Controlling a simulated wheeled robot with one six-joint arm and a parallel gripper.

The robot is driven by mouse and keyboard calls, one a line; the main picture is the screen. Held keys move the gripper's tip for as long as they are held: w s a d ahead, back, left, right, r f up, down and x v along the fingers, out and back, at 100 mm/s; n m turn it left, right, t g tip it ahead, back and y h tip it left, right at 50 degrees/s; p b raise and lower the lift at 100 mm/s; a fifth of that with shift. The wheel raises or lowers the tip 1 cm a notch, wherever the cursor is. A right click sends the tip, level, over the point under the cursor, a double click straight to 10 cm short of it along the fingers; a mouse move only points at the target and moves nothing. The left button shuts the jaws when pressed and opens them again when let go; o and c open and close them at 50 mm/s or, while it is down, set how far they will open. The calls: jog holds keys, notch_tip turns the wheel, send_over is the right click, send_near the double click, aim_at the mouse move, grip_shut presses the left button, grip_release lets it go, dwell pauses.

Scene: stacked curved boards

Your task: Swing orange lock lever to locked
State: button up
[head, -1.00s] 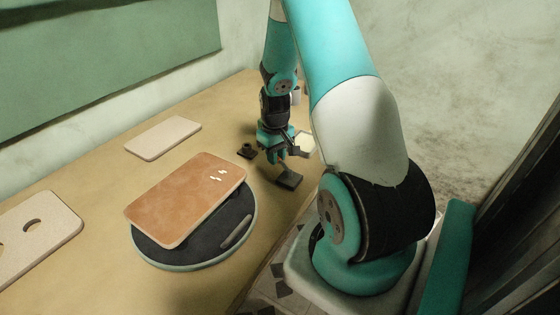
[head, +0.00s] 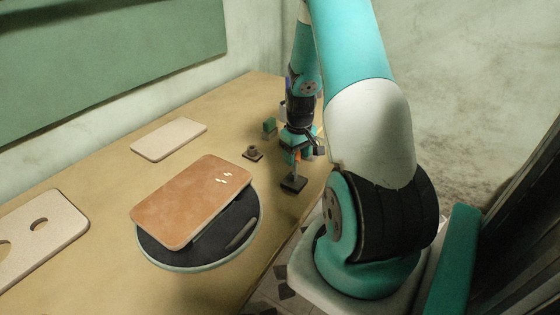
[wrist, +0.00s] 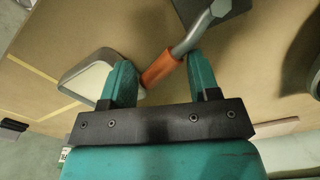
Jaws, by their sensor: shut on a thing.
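The lock lever has an orange sleeve (wrist: 161,69) on a grey rod (wrist: 190,38) that runs to a dark base (wrist: 228,5). In the head view, the dark base (head: 293,184) sits near the table's right edge, with the orange sleeve (head: 297,156) just above it. My gripper (wrist: 160,80) has one teal finger on each side of the sleeve and is shut on it. In the head view, my gripper (head: 298,148) is low over the table and partly hides the lever.
An orange-brown board (head: 190,203) lies on a round dark stand (head: 160,250). Pale boards (head: 170,139) (head: 72,215) lie on the table (head: 110,285). A small dark fitting (head: 252,153) and green block (head: 269,126) are left of my gripper. A pale-filled, grey-rimmed container (wrist: 88,78) lies beside my left finger.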

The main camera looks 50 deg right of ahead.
jog(key=shift+o, duration=0.9)
jog(key=shift+s+d+f, duration=0.1)
jog(key=shift+s+f, duration=0.05)
jog(key=shift+s, duration=1.1)
jog(key=o, duration=0.4)
jog(key=shift+s, duration=0.1)
jog(key=shift+c, duration=1.2)
jog(key=shift+r+p, duration=0.45)
jog(key=shift+p, duration=0.1)
jog(key=r+p, duration=0.2)
jog(key=r, duration=0.1)
jog(key=shift+s+a+r, duration=0.1)
jog(key=shift+a+r, duration=0.1)
jog(key=shift+c, duration=0.2)
notch_tip(320, 180, up, 3)
jog(key=p, duration=0.2)
jog(key=shift+p, duration=0.4)
jog(key=shift+w, duration=0.2)
